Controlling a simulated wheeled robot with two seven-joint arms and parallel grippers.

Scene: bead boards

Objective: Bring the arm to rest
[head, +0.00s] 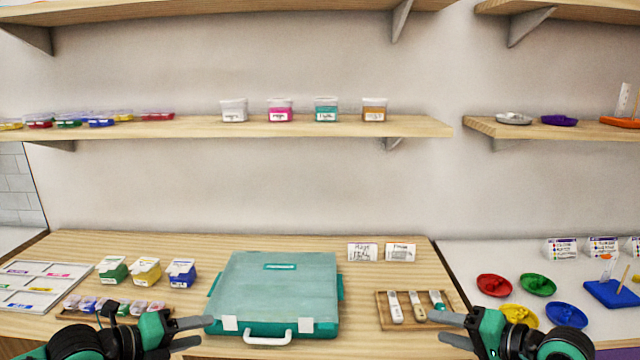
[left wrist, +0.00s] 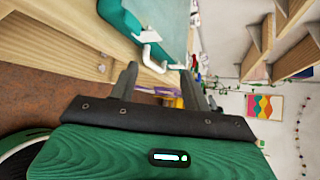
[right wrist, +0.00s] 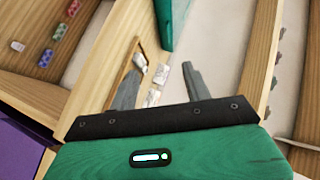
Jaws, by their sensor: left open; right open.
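My left gripper (head: 208,332) is at the front edge of the table, left of the teal case's white handle. It is open with nothing between its fingers, and its fingers also show in the left wrist view (left wrist: 158,88). My right gripper (head: 444,330) is at the front edge near the wooden tray. It is open and empty, and its fingers also show in the right wrist view (right wrist: 160,90). Both arms come in low from the bottom of the head view.
The closed teal case (head: 275,290) lies between the grippers. The wooden tray (head: 385,318) with handled tools is beside my right gripper. Small boxes (head: 147,271) and a sorting tray (head: 50,270) are at left. Colored dishes (head: 494,285) are at right. Shelves (head: 200,128) hang above.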

